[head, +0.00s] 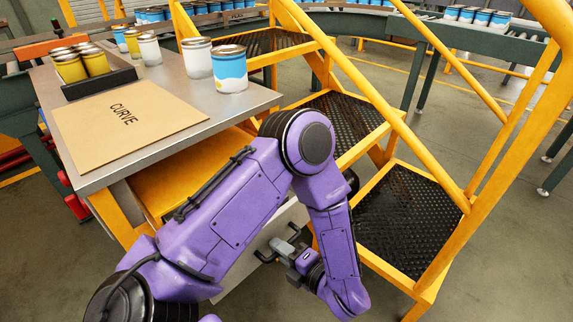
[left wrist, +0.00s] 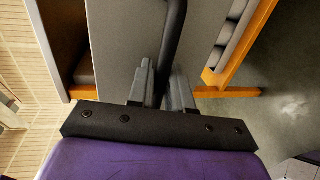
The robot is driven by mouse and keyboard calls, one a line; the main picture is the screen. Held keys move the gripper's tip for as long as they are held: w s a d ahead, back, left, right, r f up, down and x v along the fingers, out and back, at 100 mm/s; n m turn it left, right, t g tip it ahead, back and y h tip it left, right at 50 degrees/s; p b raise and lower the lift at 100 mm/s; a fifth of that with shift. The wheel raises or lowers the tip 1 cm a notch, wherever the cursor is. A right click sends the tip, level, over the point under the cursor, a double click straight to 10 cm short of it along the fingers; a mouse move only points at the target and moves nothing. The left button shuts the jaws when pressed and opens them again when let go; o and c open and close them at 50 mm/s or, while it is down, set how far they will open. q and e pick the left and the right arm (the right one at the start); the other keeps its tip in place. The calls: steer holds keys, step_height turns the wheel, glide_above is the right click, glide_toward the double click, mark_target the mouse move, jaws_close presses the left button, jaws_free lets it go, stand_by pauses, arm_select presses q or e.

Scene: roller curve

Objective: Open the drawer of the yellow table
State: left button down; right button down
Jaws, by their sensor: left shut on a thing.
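The yellow table (head: 112,217) has a grey metal top and stands at the left in the head view. Its pale grey drawer front (head: 238,283) shows low beneath the top, partly hidden by my purple left arm. The front also fills the upper middle of the left wrist view (left wrist: 120,40). My left gripper (head: 279,247) is at the drawer's black handle (head: 265,257). In the left wrist view, its two grey fingers (left wrist: 160,88) are shut on the handle bar (left wrist: 174,40), one on each side. I cannot tell how far the drawer stands out.
Yellow steps (head: 408,215) with black treads and railings stand close right of my left arm. On the table top lie a cardboard sheet (head: 125,125), a black tray (head: 100,84) of cans and several loose cans. Conveyors with cans run behind. Floor is clear at the lower right.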

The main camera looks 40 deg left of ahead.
arm_select(q)
steer(key=shift+d, duration=0.4)
steer(key=c, duration=1.2)
jaws_free()
steer(key=v, duration=1)
steer(key=shift+d, duration=0.3)
